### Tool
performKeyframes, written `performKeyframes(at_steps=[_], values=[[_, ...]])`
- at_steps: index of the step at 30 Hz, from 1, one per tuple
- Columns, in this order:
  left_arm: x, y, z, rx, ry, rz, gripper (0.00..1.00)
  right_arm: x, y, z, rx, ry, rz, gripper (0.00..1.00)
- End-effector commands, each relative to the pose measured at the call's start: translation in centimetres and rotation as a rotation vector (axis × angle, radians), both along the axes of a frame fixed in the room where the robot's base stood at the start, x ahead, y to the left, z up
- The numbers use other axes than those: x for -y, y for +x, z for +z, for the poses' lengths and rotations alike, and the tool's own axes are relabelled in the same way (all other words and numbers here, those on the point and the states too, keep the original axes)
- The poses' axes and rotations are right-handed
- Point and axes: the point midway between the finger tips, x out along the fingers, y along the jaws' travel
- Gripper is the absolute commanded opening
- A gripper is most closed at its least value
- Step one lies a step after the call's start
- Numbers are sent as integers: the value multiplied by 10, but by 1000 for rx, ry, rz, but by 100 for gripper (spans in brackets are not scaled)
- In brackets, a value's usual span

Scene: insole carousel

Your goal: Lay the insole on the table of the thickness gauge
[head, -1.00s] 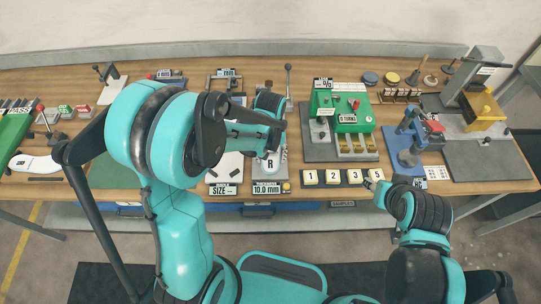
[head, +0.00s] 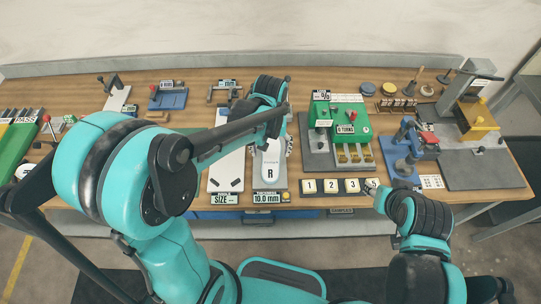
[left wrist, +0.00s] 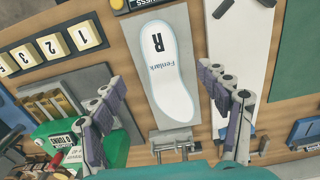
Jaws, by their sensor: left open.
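The white insole (head: 269,168), marked R, lies flat on the grey table of the thickness gauge (head: 254,183), whose label reads 10.0 mm. In the left wrist view the insole (left wrist: 168,75) lies lengthwise along the grey plate (left wrist: 152,115), R end near the gauge label. My left gripper (left wrist: 157,82) is open and empty above it, one finger to each side in that view, not gripping it. In the head view my left arm hides the fingers and the gauge's rear. My right gripper (head: 373,187) is near the front table edge, too small to judge.
A white size plate (head: 226,170) stands left of the gauge. A green counter device (head: 340,118) stands to the right. Numbered cream tiles (head: 331,186) line the front edge. A blue press (head: 405,150) stands farther right.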

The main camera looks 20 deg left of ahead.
Motion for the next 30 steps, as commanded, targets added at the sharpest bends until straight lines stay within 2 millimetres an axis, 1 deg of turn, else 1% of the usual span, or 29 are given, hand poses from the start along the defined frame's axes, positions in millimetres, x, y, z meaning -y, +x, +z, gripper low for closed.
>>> performKeyframes(at_steps=[1, 5, 8, 11, 15, 18, 21, 24, 27, 30], values=[[0, 0, 9, 0, 0, 0, 76, 0, 0, 4, 0, 0, 0, 40], [0, 0, 20, 1, 0, 0, 76, 0, 0, 6, 0, 0, 0, 40], [-3, -5, 29, 22, -3, -9, 76, 0, 0, 6, 0, 0, 0, 40], [-9, -16, 44, 84, -6, -32, 76, 0, 0, 6, 0, 0, 0, 40], [-21, -42, 69, 226, -4, -88, 76, 0, 0, 6, 0, 0, 0, 40], [-30, -61, 82, 339, 9, -132, 76, 0, 0, 6, 0, 0, 0, 40], [-36, -78, 90, 440, 29, -173, 76, 0, 0, 6, 0, 0, 0, 40], [-42, -91, 93, 523, 50, -204, 76, 0, 0, 6, 0, 0, 0, 40], [-45, -98, 94, 579, 69, -228, 76, 0, 0, 6, 0, 0, 0, 40], [-46, -102, 94, 609, 78, -239, 76, 0, 0, 6, 0, 0, 0, 40]])
